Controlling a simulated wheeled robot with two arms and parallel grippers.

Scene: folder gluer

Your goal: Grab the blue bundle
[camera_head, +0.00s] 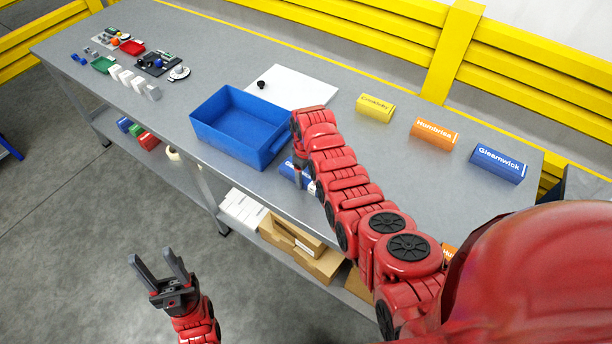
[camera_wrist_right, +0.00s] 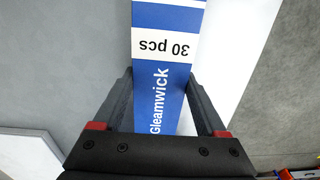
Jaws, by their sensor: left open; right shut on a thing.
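A blue bundle with a white band, reading "Gleamwick" and "30 pcs", fills the middle of the right wrist view (camera_wrist_right: 163,95). My right gripper (camera_wrist_right: 160,100) is shut on it, one finger on each side. In the head view, part of this blue bundle (camera_head: 289,172) shows at the table's front edge, just in front of the blue tray; my right arm hides the rest and most of the gripper. I cannot tell whether it touches the table. My left gripper (camera_head: 160,268) is open and empty over the floor, off the table front.
The open blue tray (camera_head: 212,128) stands behind the bundle, beside a white board (camera_head: 305,90). Yellow (camera_head: 375,108), orange (camera_head: 435,134) and blue Gleamwick (camera_head: 499,164) boxes stand at the right. Small parts lie at far left.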

